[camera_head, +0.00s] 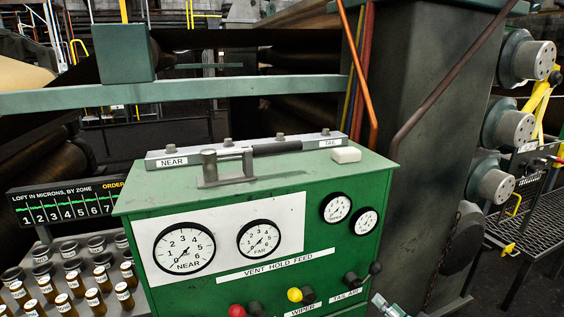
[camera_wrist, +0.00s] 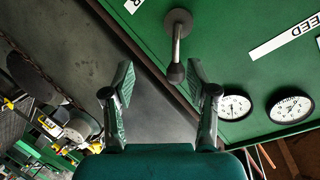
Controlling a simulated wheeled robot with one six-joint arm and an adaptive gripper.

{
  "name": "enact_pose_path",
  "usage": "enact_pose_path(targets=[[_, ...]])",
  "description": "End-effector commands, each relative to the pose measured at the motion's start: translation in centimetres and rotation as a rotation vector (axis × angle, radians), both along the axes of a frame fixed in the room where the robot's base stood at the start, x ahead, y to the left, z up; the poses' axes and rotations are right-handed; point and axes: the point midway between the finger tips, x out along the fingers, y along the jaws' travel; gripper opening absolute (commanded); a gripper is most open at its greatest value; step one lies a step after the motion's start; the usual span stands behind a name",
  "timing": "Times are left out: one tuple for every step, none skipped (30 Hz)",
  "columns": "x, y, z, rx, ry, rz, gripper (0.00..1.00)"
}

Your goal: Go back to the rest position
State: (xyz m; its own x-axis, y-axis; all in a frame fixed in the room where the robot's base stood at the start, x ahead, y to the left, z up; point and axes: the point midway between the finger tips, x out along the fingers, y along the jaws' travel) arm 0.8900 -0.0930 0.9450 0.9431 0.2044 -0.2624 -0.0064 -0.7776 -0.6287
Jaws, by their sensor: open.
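My gripper (camera_wrist: 158,82) is open and empty in the wrist view, its two fingers spread wide. In the head view this black-knobbed lever (camera_head: 375,268) is by the TAIL AIR label, at the panel's lower right. A small pale metal part at the bottom edge of the head view, just right of the TAIL AIR label, looks like a fingertip of mine.
The green cabinet (camera_head: 334,183) carries several dials and red, yellow and black knobs. A bar (camera_head: 224,151) marked NEAR and TAIL lies on top. A dark column (camera_head: 420,90) stands close on the right. Brown bottles (camera_head: 95,299) stand at the lower left.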

Motion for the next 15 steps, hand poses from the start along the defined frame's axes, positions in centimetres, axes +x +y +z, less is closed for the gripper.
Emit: enact_pose_path(targets=[[-1.4, 0.7, -1.9, -0.004, 0.012, -0.013, 0.58], [-2.1, 1.0, -2.7, -0.011, 0.014, -0.022, 0.58], [-3.1, 1.4, -3.7, -0.019, 0.015, -0.035, 0.58], [-3.9, 1.6, -4.5, -0.028, 0.018, -0.045, 0.58], [-4.6, 1.9, -5.2, -0.035, 0.02, -0.054, 0.58], [-5.7, 2.3, -6.1, -0.046, 0.022, -0.065, 0.58], [-6.5, 2.5, -6.8, -0.054, 0.024, -0.073, 0.58], [-7.4, 2.8, -7.4, -0.062, 0.026, -0.081, 0.58], [-8.5, 3.1, -8.2, -0.075, 0.028, -0.092, 0.58], [-9.4, 3.3, -8.7, -0.084, 0.029, -0.098, 0.58], [-10.3, 3.6, -9.3, -0.096, 0.03, -0.105, 0.58], [-11.5, 3.8, -10.0, -0.11, 0.033, -0.113, 0.58], [-12.4, 4.0, -10.4, -0.121, 0.034, -0.12, 0.58], [-13.3, 4.3, -10.8, -0.133, 0.034, -0.125, 0.58], [-14.6, 4.6, -11.4, -0.148, 0.036, -0.132, 0.58]])
